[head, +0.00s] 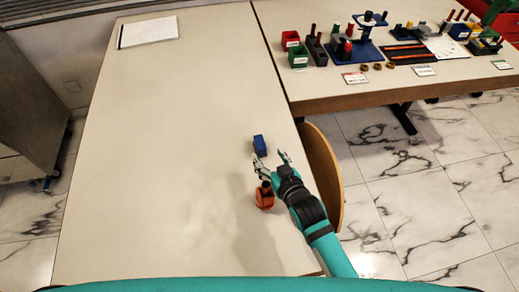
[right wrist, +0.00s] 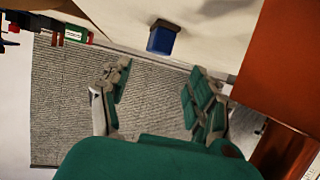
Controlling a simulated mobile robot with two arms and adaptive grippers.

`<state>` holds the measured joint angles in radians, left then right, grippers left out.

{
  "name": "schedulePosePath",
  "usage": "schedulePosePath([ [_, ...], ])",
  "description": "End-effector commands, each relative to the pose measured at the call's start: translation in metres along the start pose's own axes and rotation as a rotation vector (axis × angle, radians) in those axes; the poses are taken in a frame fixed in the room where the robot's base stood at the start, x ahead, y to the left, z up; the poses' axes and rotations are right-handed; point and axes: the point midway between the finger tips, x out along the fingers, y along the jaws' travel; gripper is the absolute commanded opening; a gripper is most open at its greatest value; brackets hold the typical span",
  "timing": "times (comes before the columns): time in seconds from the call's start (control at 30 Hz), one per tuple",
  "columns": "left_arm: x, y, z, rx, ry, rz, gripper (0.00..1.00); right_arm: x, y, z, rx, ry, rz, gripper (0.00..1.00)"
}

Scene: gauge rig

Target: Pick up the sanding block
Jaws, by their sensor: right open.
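A small blue block (head: 260,145), which looks like the sanding block, lies on the pale table (head: 165,150) near its right edge. My right gripper (head: 272,163) is open and empty just on the near side of the block, apart from it. In the right wrist view the blue block (right wrist: 162,38) shows ahead, beyond the spread fingers (right wrist: 157,95). My left gripper is not in view.
An orange object with a dark top (head: 265,198) stands close beside my right gripper. A wooden chair back (head: 325,175) is at the table's right edge. A second table (head: 340,100) holds several tools and bins. A white sheet (head: 149,31) lies far left. The table's left side is clear.

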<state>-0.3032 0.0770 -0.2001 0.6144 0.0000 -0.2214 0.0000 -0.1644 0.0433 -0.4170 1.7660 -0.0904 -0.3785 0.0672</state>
Motion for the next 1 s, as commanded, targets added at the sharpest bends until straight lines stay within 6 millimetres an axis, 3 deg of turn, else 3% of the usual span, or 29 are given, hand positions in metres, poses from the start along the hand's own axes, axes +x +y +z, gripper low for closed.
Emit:
schedulePosePath([
  [0.2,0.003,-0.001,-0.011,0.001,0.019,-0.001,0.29,0.018,0.001,0.003,0.0,0.002,0.0,0.61],
  [0.63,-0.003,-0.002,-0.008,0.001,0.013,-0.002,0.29,0.072,0.004,0.001,0.0,0.0,0.0,0.61],
  [0.93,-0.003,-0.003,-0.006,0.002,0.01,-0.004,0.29,0.077,0.004,0.002,0.0,0.001,0.0,0.61],
  [1.0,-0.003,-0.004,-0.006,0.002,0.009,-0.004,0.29,0.076,0.004,0.002,0.0,0.0,0.0,0.51],
])
